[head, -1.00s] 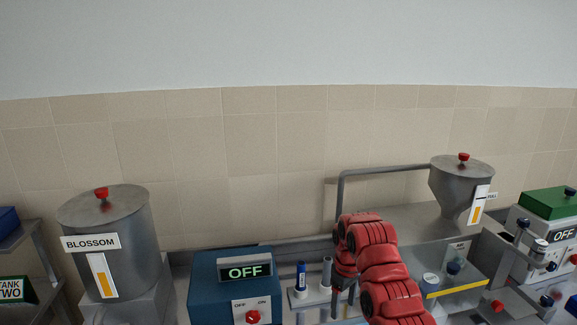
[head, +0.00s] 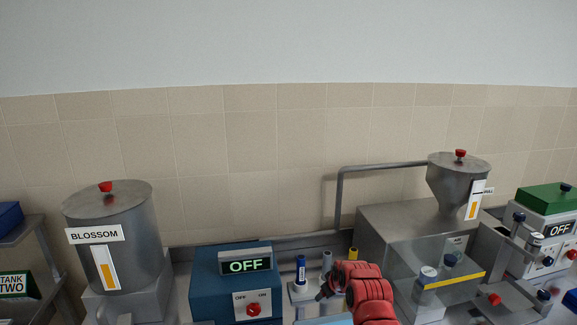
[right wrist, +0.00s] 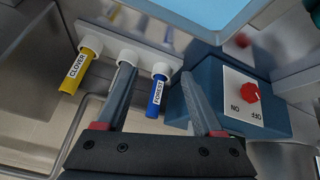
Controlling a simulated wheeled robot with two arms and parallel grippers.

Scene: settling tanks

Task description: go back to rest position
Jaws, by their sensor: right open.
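In the head view my right gripper (head: 324,291) is at the end of the red arm, low in the centre, in front of the small tube rack. My left gripper is not in view.
A blue tube marked FOREST (right wrist: 156,97), a yellow tube marked CLOVER (right wrist: 78,70) and a grey tube (head: 327,263) stand near the right gripper. A blue switch box (head: 207,285) reading OFF is to their left. A hopper machine (head: 395,222) with a clear guard is right; the BLOSSOM tank (head: 140,232) is left.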

